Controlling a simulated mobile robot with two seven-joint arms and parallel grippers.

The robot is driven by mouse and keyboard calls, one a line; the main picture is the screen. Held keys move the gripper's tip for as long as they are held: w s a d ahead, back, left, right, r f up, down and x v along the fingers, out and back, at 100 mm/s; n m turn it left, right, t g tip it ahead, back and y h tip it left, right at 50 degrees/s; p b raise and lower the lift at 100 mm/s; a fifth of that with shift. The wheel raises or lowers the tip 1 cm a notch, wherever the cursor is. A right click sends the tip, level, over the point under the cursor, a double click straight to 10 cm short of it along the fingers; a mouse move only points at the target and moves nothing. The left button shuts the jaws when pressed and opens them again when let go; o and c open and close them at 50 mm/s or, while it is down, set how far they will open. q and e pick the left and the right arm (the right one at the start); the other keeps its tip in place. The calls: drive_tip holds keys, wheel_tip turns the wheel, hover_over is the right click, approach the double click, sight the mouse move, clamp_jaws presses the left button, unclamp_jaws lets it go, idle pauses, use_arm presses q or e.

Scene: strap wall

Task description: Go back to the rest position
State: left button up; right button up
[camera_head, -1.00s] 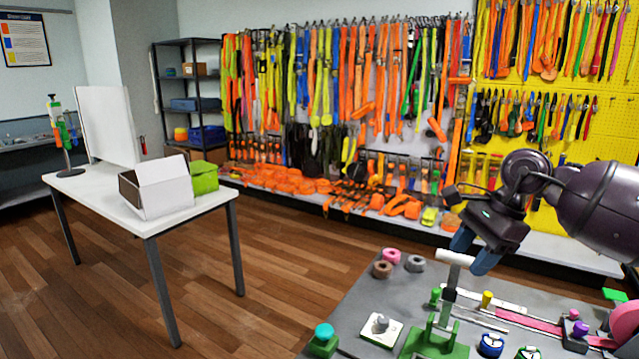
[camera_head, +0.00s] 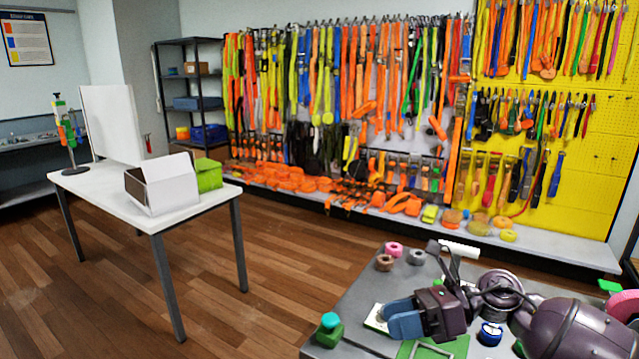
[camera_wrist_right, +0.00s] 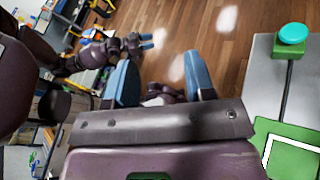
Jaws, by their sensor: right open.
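My right gripper (camera_head: 395,319) is over the near grey worktable, low in the head view, with its blue fingers pointing left. In the right wrist view its two blue fingers (camera_wrist_right: 163,78) stand wide apart with nothing between them. Another arm of mine shows in the right wrist view, with a small blue-fingered gripper (camera_wrist_right: 147,40) at its end. It is too small to tell whether it is open or shut. The left gripper does not show in the head view.
The grey worktable (camera_head: 345,291) carries a green block with a teal knob (camera_head: 329,322), pink (camera_head: 394,249) and brown (camera_head: 384,262) rings, and a white bar (camera_head: 459,250). A white table (camera_head: 100,184) stands at left. Wooden floor (camera_head: 270,285) is clear between.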

drive_tip(key=s+d+f+m+t+h, duration=0.25)
drive_tip(key=f+m+t, duration=0.3)
drive_tip(key=m, duration=0.65)
drive_tip(key=s+d+f+m+t+h, duration=0.2)
drive_tip(key=d+f+m+t+h, duration=0.25)
drive_tip(key=m, duration=0.75)
drive_tip(key=s+d+f+m+t+h, duration=0.2)
drive_tip(key=f+m+t, duration=0.5)
drive_tip(key=m, duration=0.5)
drive_tip(key=s+d+f+m+g+h, duration=0.3)
drive_tip(key=s+f+m, duration=0.3)
drive_tip(key=s, duration=0.1)
drive_tip(key=s+d+f+m+g+h, duration=0.2)
drive_tip(key=s+d+f+m+h, duration=0.1)
drive_tip(key=s+f+m, duration=0.3)
use_arm(q)
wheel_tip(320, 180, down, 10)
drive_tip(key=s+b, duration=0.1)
drive_tip(key=b, duration=0.8)
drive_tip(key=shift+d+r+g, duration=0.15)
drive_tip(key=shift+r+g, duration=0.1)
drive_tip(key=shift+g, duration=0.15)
use_arm(e)
wheel_tip(320, 180, down, 10)
drive_tip(key=g, duration=0.1)
drive_tip(key=shift+s+a+r, duration=0.25)
drive_tip(key=shift+s+a, duration=0.15)
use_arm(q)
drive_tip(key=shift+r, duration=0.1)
